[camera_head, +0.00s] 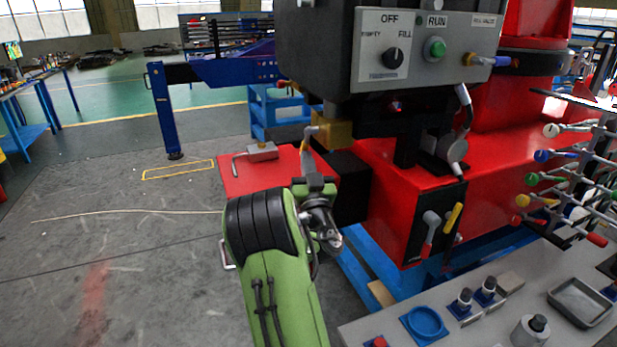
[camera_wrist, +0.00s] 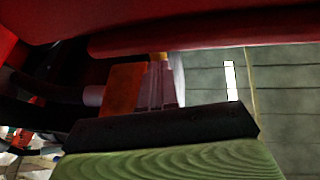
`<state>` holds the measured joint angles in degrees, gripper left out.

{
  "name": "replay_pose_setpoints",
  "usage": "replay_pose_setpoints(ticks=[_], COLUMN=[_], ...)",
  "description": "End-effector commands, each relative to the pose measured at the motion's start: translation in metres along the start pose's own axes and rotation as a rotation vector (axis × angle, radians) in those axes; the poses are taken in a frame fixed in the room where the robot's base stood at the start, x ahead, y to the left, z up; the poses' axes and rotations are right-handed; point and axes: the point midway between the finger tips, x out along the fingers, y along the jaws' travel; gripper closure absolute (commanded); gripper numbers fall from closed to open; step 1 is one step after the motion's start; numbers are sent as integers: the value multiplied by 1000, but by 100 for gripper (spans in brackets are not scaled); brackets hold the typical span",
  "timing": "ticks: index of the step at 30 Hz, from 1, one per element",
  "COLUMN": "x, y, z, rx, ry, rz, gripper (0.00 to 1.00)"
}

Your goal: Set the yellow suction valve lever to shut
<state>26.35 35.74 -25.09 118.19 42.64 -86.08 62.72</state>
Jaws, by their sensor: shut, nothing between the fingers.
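The lever points down and slightly left. I take it for the suction valve lever; no label is readable. My gripper (camera_head: 306,160) is shut and empty, its fingers pointing up right at the lever's lower end. I cannot tell whether they touch. In the wrist view the fingers (camera_wrist: 161,88) stand beside the orange-brown block (camera_wrist: 125,88), with a bit of yellow (camera_wrist: 161,56) at their tips. The lever is mostly hidden there.
The control box (camera_head: 425,50) overhangs just above right. A red platform (camera_head: 235,180) lies behind my arm. A black plate carries another yellow lever (camera_head: 453,218) and a red-gripped lever (camera_head: 427,238). A grey bench (camera_head: 390,327) stands front right.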

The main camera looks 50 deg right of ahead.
Motion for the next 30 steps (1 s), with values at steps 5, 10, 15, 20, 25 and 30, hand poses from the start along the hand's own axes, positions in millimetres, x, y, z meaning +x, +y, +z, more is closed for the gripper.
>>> replay_pose_setpoints(ticks=[5,10,15,20,25,30], x=[2,6,10,15,22,28], y=[1,-3,-3,-4,-5,-6], z=[4,5,6,7,8,10], rx=[11,12,14,15,15,14], ry=[57,75,74,74,73,73], rz=[3,-3,-2,-2,0,0], gripper=[100,100,100,100,100,100])
